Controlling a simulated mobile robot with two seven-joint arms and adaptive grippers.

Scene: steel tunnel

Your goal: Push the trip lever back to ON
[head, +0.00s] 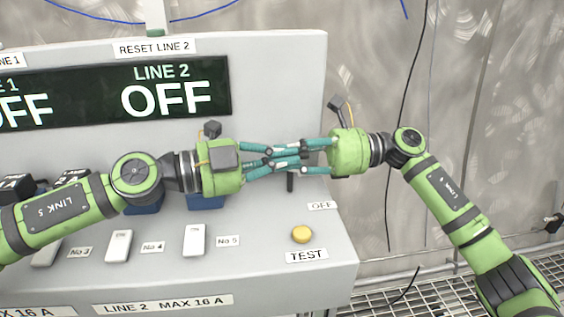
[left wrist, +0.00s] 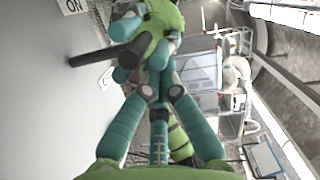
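The trip lever, a short black bar (head: 290,181), stands out of the grey console near its right end, just above the OFF label (head: 321,205). Its upper part is hidden behind the fingers. In the left wrist view the lever (left wrist: 98,54) shows at the left, between the ON label (left wrist: 72,5) and another label. My left gripper (head: 297,157) comes in from the left with its teal fingers drawn together at the tips. My right gripper (head: 281,158) faces it from the right. Their fingers overlap at the lever, so contact and the right one's opening are unclear.
The console display (head: 168,90) reads LINE 2 OFF. A yellow TEST button (head: 302,234) lies below the lever. White rocker-like pieces (head: 194,240) stand along the console's front. A black cable (head: 400,110) hangs at the right, and a floor grating (head: 415,297) is below.

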